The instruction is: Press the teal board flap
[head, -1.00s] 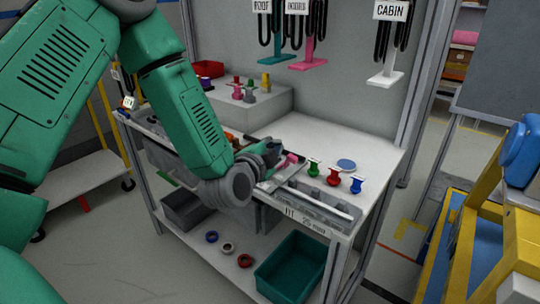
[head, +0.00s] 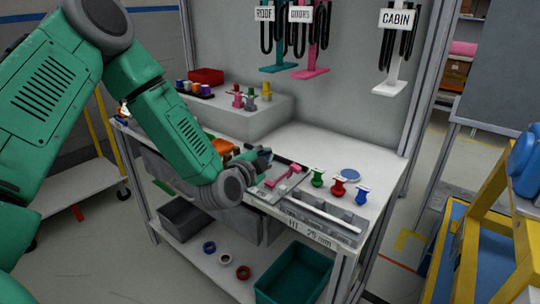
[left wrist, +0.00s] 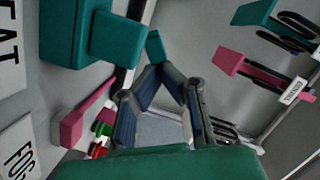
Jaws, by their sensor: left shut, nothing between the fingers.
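My left gripper (head: 262,158) is over the front part of the workbench, left of the pink flap (head: 284,178). In the left wrist view its fingers (left wrist: 163,70) come together at the tips with nothing between them. A teal flap (left wrist: 115,40) with a thick block shows in the upper left of that view, beside the fingers. A small teal piece (left wrist: 154,47) lies just past the fingertips; I cannot tell whether they touch it. The pink flap also shows there (left wrist: 72,128). In the head view the teal flap is hidden by my arm and gripper. My right gripper is not in view.
Green, red and blue knobs (head: 339,187) stand right of the pink flap. A grey block (head: 258,115) with small pieces is behind. Hanging cables with ROOF, DOORS and CABIN (head: 396,18) labels are at the back. A teal bin (head: 290,278) sits on the lower shelf.

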